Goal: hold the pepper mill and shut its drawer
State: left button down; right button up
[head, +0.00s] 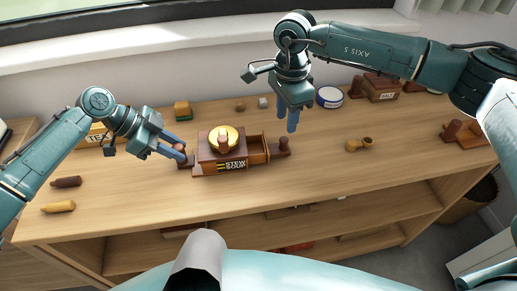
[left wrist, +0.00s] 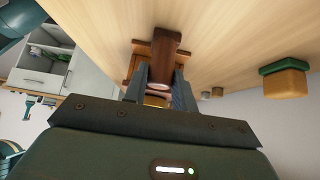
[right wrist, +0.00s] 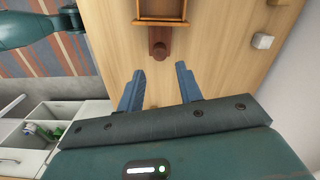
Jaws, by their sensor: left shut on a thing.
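The pepper mill (head: 205,152) is a brown wooden box with a golden dome on top, standing on the shelf top. Its drawer (head: 256,151) sticks out to the right, open, with a brown knob (head: 284,144) at its end. The drawer (right wrist: 160,12) and knob (right wrist: 158,46) also show in the right wrist view. My left gripper (head: 176,150) is shut on a dark wooden part (left wrist: 164,50) at the mill's left end. My right gripper (head: 287,117) is open and empty, fingers pointing down, above and behind the knob, apart from it.
A tea box (head: 100,134) and two wooden bottles (head: 66,182) are at the left. A round jar (head: 330,97), salt box (head: 383,90) and small scoop (head: 358,145) are at the right. The front strip is clear.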

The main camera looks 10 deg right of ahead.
aim_at(284, 139)
jog(key=shift+f, duration=3.4)
jog(key=shift+c, duration=0.4)
jog(key=c, duration=0.7)
jog(key=shift+w+a+r, duration=0.1)
jog(key=shift+a, duration=1.85)
grip_shut()
jog(key=shift+a, duration=0.45)
jog(key=o, duration=1)
grip_release()
notch_tip(284, 139, up, 12)
